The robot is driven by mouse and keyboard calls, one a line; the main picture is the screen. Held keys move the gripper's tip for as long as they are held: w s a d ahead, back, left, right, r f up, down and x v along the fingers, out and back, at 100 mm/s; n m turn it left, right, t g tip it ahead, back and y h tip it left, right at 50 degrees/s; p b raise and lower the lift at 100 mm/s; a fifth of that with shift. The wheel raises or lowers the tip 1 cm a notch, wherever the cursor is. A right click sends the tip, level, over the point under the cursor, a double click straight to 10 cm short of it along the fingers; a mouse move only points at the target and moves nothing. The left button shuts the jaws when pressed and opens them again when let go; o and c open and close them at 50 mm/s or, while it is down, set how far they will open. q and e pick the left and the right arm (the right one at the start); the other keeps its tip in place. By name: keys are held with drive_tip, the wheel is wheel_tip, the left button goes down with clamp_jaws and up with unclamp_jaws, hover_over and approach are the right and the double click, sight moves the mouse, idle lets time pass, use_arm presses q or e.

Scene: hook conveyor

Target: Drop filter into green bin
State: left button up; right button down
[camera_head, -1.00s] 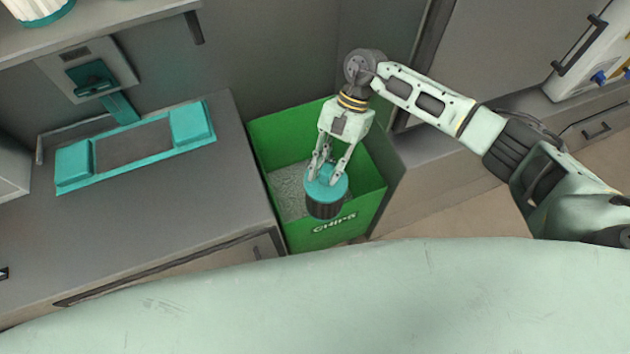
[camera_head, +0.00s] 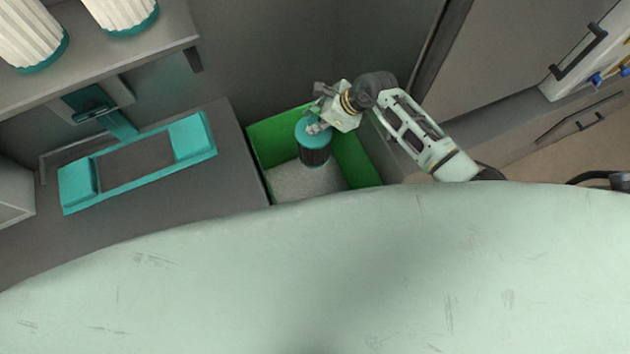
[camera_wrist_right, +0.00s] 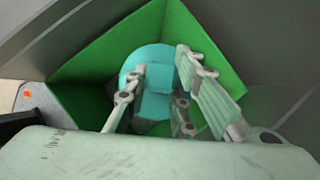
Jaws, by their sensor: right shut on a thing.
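The filter (camera_head: 314,154) has a teal cap and a dark ribbed body. My right gripper (camera_head: 318,124) is shut on its cap. The filter hangs upright over the opening of the green bin (camera_head: 362,166), whose floor is covered with grey chips. In the right wrist view the teal cap (camera_wrist_right: 150,80) sits between the fingers of my right gripper (camera_wrist_right: 160,92), with the green bin walls (camera_wrist_right: 108,58) around it. How far the filter is above the chips is hard to tell. The left gripper is not in view.
A grey counter (camera_head: 225,165) with a teal frame (camera_head: 140,162) stands left of the bin. A shelf (camera_head: 170,28) above holds white pleated filters with teal ends (camera_head: 28,35). A white case (camera_head: 590,50) is at the far right. My pale body covers the lower picture.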

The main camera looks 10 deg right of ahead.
sight(319, 132)
drive_tip(key=shift+w+d+f, duration=0.1)
drive_tip(key=shift+d+f, duration=0.05)
drive_tip(key=shift+f, duration=0.1)
wheel_tip(319, 132, down, 6)
drive_tip(key=b, duration=0.5)
drive_tip(key=shift+r, duration=0.2)
